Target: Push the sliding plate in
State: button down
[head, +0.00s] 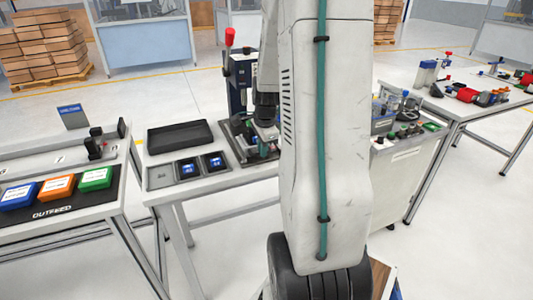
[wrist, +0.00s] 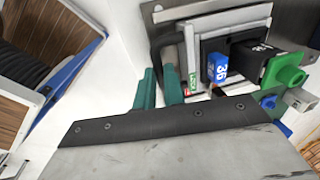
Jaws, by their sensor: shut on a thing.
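The sliding plate (wrist: 192,48) shows in the wrist view as a light grey plate on a dark fixture base, carrying a black nest with a blue part (wrist: 218,66) marked 36. My gripper (wrist: 159,88) has its two teal fingers close together at the plate's near left edge, shut on what looks like the plate's dark handle. The gripped spot is mostly hidden by the fingers. In the head view my gripper (head: 267,131) points down at the press fixture (head: 240,150), and my arm hides the fixture's right side.
A lever press with a red knob (head: 230,37) stands behind the fixture. A black tray (head: 180,134) and small blue parts (head: 188,169) lie to the left. The outfeed table (head: 60,214) with coloured bins is further left.

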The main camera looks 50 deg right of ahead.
aim_at(253, 133)
jog(key=w+d, duration=0.1)
jog(key=w, duration=0.1)
jog(key=w+d, duration=0.2)
jog(key=w, duration=0.1)
jog(key=w+d, duration=0.1)
jog(key=w, duration=0.1)
jog(key=shift+w+d, duration=0.15)
jog(key=shift+d, duration=0.1)
jog(key=shift+w+d+r, duration=0.1)
jog(key=shift+w+d, duration=0.1)
jog(key=shift+w, duration=0.15)
jog(key=c, duration=1.5)
grip_release()
jog(key=shift+w, duration=0.1)
jog(key=r, duration=0.2)
jog(key=s+r, duration=0.1)
jog(key=r, duration=0.4)
jog(key=shift+s+a+r, duration=0.2)
jog(key=shift+a+r, duration=0.1)
